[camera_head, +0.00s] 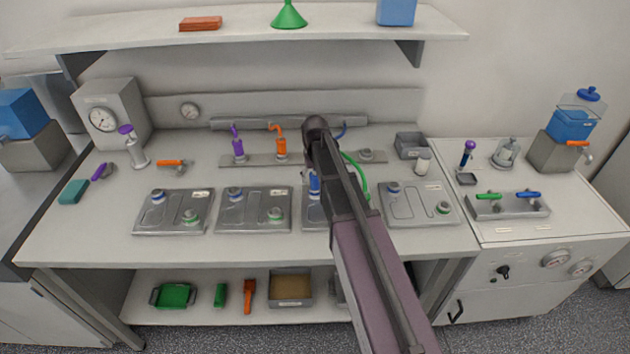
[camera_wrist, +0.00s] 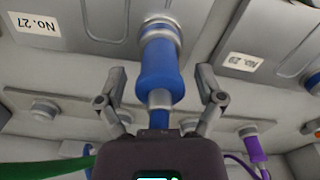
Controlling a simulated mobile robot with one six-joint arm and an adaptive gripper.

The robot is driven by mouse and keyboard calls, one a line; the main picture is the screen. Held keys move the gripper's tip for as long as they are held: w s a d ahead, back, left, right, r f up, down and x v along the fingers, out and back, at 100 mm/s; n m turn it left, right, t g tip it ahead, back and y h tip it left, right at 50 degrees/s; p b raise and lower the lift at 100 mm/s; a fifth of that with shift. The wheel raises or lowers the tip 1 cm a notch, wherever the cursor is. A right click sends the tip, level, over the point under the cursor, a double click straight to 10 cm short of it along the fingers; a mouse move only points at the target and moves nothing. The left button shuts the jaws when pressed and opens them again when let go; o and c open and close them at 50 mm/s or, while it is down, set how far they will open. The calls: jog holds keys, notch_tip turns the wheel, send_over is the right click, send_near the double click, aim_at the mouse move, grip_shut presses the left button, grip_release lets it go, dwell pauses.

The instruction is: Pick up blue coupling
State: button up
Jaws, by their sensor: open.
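The blue coupling (camera_wrist: 158,70) fills the middle of the wrist view, seated on a silver ringed port (camera_wrist: 160,25) of a grey plate. In the head view it is a small blue cylinder (camera_head: 314,184) on the third plate, partly beside my arm. My gripper (camera_wrist: 161,80) is open, with one finger on each side of the coupling. Gaps show between both fingers and the coupling, so I see no grip on it. In the head view my arm hides the gripper.
Neighbouring grey plates (camera_head: 254,210) carry blue- and green-ringed ports. Behind them a rail holds a purple coupling (camera_head: 238,148) and an orange coupling (camera_head: 281,148). A green hose (camera_head: 357,172) curves close to my arm. A shelf (camera_head: 240,28) overhangs the bench at the back.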

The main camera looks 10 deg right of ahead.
grip_shut()
jog(key=shift+r, duration=0.2)
notch_tip(320, 180, up, 4)
jog(key=p, duration=0.4)
jog(key=shift+f, duration=0.2)
jog(key=s+r+p, duration=0.1)
jog(key=s, duration=1.5)
jog(key=shift+a, duration=0.15)
jog(key=c, duration=0.6)
grip_release()
grip_shut()
jog(key=shift+r, duration=0.15)
